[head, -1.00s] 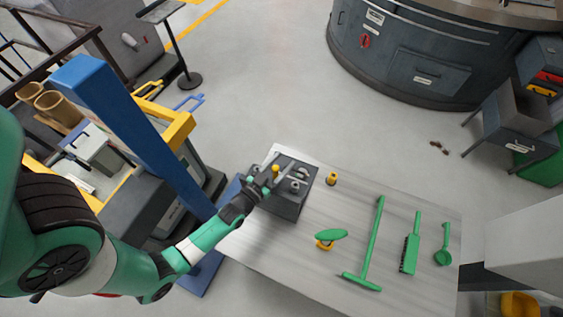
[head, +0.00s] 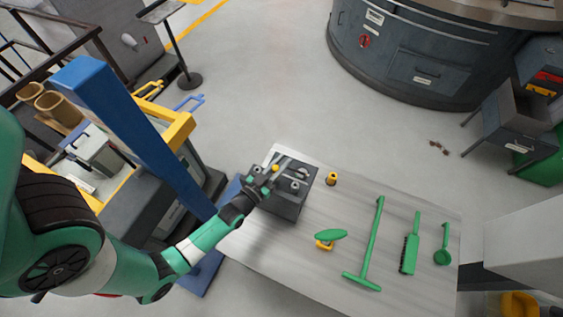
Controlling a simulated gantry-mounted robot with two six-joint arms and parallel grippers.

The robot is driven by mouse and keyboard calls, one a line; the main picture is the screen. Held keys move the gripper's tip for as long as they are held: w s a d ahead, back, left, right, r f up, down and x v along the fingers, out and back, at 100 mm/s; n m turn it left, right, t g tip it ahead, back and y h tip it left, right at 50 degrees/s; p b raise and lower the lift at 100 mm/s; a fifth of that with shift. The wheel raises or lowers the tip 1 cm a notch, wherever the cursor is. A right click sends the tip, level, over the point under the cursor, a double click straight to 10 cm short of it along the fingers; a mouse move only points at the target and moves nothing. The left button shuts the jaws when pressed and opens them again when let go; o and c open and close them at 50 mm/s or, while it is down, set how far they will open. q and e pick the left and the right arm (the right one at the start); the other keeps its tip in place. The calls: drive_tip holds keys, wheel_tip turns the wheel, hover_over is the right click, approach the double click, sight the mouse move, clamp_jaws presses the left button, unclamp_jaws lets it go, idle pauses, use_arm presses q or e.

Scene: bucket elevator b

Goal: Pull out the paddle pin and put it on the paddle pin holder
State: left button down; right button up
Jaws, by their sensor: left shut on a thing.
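A small yellow knob (head: 275,168) shows right beside the fingers. The dark grey block (head: 290,208) has several light metal round fittings on top; I cannot tell which part is the paddle pin holder. My right gripper is not in view.
A green oval piece on a yellow base (head: 325,244), a long green T-shaped tool (head: 369,240), a green brush (head: 411,245) and a green scoop (head: 443,250) lie on the table. A blue post (head: 130,130) and yellow frame stand close to my left arm.

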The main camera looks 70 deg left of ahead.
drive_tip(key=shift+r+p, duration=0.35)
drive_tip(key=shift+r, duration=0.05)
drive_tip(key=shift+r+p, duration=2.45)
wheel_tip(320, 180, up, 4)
drive_tip(key=p, duration=0.3)
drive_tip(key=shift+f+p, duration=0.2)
drive_tip(key=shift+p, duration=0.1)
